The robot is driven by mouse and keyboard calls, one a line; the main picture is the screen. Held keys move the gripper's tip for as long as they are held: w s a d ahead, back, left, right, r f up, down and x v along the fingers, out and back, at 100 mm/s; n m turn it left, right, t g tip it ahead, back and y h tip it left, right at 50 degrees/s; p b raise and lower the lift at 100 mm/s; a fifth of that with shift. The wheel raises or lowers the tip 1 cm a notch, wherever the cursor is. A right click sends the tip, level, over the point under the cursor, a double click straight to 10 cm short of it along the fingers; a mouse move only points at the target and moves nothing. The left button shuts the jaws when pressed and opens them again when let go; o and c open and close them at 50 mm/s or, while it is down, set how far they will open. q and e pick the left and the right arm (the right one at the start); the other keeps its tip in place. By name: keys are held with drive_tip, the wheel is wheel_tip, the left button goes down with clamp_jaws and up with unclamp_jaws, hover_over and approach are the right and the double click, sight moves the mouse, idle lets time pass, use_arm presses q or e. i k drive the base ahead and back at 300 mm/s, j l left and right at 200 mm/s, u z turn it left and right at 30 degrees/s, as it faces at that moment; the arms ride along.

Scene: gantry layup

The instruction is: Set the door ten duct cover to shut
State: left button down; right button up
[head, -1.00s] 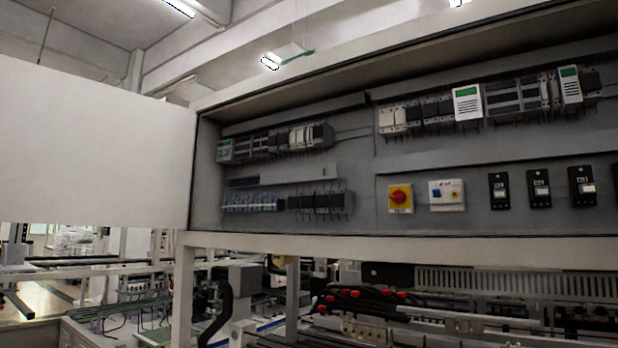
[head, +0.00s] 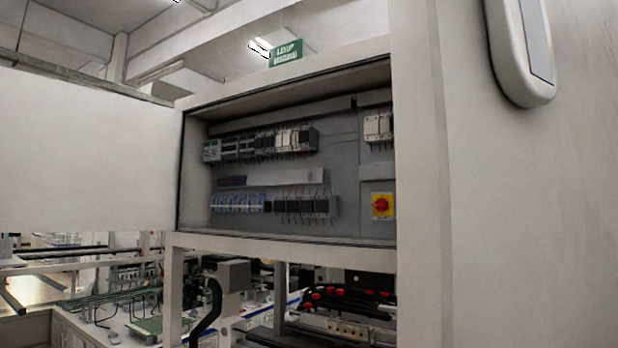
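An open electrical cabinet (head: 345,180) fills the middle of the head view. A large white panel (head: 85,150), which looks like its open door, stands out to the left. A large pale upright panel (head: 530,230) fills the right side and hides the right part of the cabinet. A rounded white fitting with a grey inset (head: 520,50) is on that panel near the top. I cannot tell which part is the door ten duct cover; no label for it is readable. Neither of my grippers is in view.
Inside the cabinet are rows of modules (head: 262,143) and a red-and-yellow switch (head: 382,205). A green sign (head: 285,53) hangs above. Below are a frame post (head: 172,295), a dark curved hose (head: 208,312) and red-tipped black parts (head: 345,297).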

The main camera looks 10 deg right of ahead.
sight(306, 176)
drive_tip(key=i+j+z, duration=0.1)
drive_tip(key=z, duration=0.6)
drive_tip(key=i+j+z, duration=0.1)
drive_tip(key=j+z, duration=0.15)
drive_tip(key=j, duration=0.3)
drive_tip(key=j+z, duration=0.3)
drive_tip(key=j, duration=0.25)
